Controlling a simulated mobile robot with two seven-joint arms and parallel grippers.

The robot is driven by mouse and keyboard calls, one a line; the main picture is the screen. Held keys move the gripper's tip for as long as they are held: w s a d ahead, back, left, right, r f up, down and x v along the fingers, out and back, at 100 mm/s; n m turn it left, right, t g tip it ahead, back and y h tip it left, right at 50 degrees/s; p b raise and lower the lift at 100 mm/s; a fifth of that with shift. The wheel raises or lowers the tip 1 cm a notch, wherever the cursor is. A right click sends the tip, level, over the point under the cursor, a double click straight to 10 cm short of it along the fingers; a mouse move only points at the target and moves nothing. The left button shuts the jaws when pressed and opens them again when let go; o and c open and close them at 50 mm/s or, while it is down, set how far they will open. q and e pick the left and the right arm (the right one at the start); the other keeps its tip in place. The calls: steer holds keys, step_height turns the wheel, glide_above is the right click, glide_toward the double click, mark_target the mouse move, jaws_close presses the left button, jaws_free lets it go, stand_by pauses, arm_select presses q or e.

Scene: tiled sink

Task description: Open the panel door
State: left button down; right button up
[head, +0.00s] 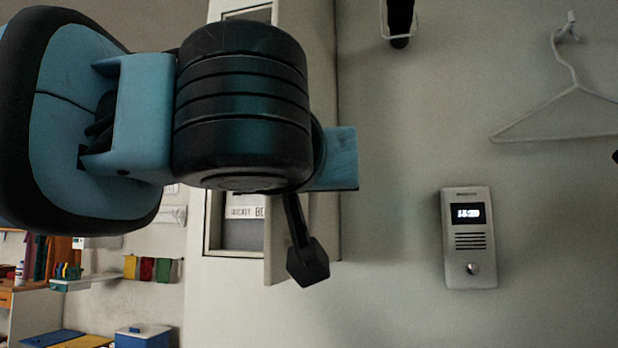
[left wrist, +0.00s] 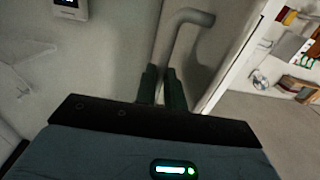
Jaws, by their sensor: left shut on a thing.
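The white panel door (head: 325,225) stands ajar in the head view, with an opening (head: 235,235) and printed labels showing on its left side. A grey bent handle (left wrist: 187,22) is on the door in the left wrist view. My left gripper (left wrist: 162,78) is shut on this handle, with its dark fingers on either side of it. In the head view my left arm covers the middle of the door, and only a dark fingertip (head: 308,265) shows below the wrist. The handle is mostly hidden there.
An intercom (head: 469,240) is on the wall right of the door. A white hanger (head: 565,115) hangs at the upper right. Shelves with several small objects and a blue box (head: 143,337) are at the lower left. The wall between door and intercom is clear.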

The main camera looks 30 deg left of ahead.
arm_select(q)
steer(key=shift+a+r, duration=0.1)
arm_select(e)
steer(key=shift+s+a, duration=0.1)
arm_select(q)
steer(key=c, duration=1.5)
jaws_free()
steer(key=shift+w, duration=0.2)
arm_select(e)
steer(key=shift+s, duration=0.1)
arm_select(q)
steer(key=shift+s, duration=0.1)
